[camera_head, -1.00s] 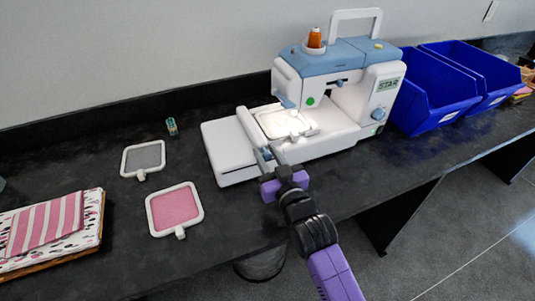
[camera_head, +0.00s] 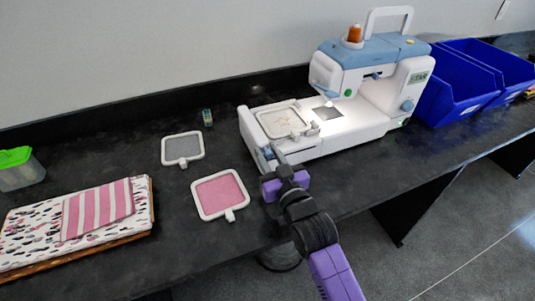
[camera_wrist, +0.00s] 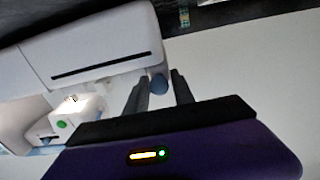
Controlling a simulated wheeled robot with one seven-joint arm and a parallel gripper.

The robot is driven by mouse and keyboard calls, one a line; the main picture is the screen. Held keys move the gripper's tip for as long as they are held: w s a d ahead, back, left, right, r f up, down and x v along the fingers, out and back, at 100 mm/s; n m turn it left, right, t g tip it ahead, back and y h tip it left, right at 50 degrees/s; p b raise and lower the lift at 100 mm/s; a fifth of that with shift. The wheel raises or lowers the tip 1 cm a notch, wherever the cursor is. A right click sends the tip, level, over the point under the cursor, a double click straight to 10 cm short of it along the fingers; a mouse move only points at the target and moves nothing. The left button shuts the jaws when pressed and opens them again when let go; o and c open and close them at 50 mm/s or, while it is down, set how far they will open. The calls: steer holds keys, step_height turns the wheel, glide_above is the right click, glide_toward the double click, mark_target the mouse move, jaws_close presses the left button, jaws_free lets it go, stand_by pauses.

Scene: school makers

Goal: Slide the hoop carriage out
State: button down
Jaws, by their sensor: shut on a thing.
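The white and blue embroidery machine (camera_head: 362,62) stands on the dark table. Its white hoop carriage (camera_head: 251,131) is at the left end of the white bed, and the white hoop (camera_head: 283,120) with patterned cloth lies beside it, left of the lit needle plate (camera_head: 327,113). My gripper (camera_head: 270,153) is at the front end of the carriage, shut on its blue knob. In the wrist view the blue knob (camera_wrist: 158,82) shows between the fingertips of my gripper (camera_wrist: 160,78). The fingers partly hide the knob in the head view.
A grey-filled frame (camera_head: 182,148) and a pink-filled frame (camera_head: 220,194) lie to the left. A small green item (camera_head: 207,117) sits behind them. Folded fabrics (camera_head: 75,222) and a green-lidded box (camera_head: 20,170) are farther left. Blue bins (camera_head: 455,95) stand at the right.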

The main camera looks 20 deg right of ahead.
steer(key=c, duration=1.2)
jaws_free()
steer(key=shift+a, duration=0.4)
steer(key=shift+c, duration=0.2)
steer(key=shift+d, duration=0.1)
steer(key=shift+s+d, duration=0.1)
steer(key=shift+s, duration=0.4)
steer(key=s, duration=0.6)
steer(key=shift+s, duration=0.4)
